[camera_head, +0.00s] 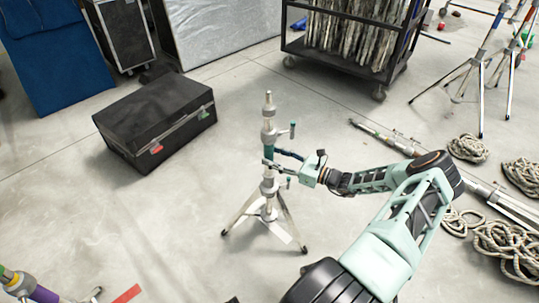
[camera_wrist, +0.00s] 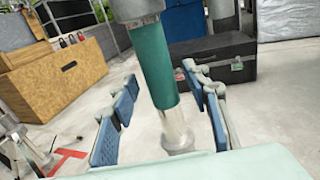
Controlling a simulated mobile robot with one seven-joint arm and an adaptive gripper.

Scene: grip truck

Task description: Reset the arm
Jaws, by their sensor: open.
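My arm reaches from the lower right to a short metal tripod stand in the head view. My gripper (camera_head: 275,158) is at the stand's upright post (camera_head: 267,186), at mid height. In the wrist view, my gripper (camera_wrist: 165,115) is open, with blue-padded fingers on either side of the post. The post's green sleeve (camera_wrist: 152,65) stands between the fingers, with gaps visible on both sides. The stand is upright on its spread legs on the floor. Its top shows above my gripper in the head view.
A black case (camera_head: 155,115) lies on the floor to the left. A wheeled black cart (camera_head: 345,75) stands at the back. Rope coils (camera_head: 505,245) and a pole (camera_head: 385,137) lie on the right. A wooden box (camera_wrist: 55,80) shows in the wrist view.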

